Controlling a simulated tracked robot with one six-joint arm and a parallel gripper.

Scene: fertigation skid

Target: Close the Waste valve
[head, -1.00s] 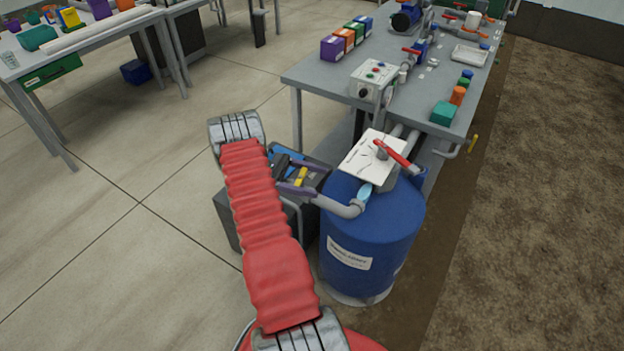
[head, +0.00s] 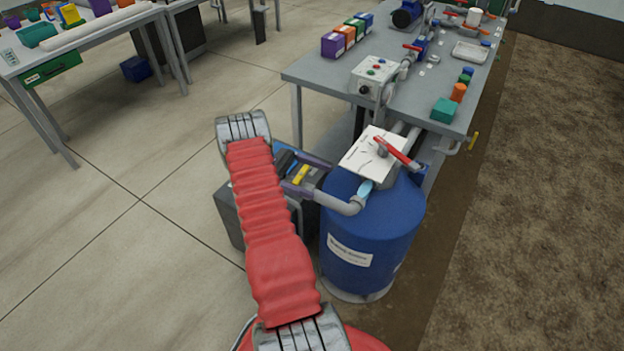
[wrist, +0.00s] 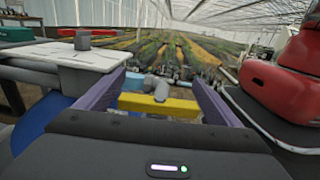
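My gripper (head: 320,180) is beside the blue tank, its purple fingers pointing toward the tank's grey outlet pipe (head: 345,206). The wrist view shows the two fingers (wrist: 158,77) spread apart. A yellow bar (wrist: 158,104) lies crosswise between them, and it also shows in the head view (head: 300,174); I cannot tell whether it is a valve handle or touches the fingers. A red-handled valve (head: 398,153) sits above the tank. More red-handled valves (head: 413,47) are on the bench. No label reading Waste is legible, so I cannot tell which valve it is.
The blue tank (head: 372,230) and a white plate (head: 370,150) stand close to the right of my gripper. A dark box (head: 229,215) is under my arm. The grey bench (head: 315,75) is behind, with a control box (head: 377,75).

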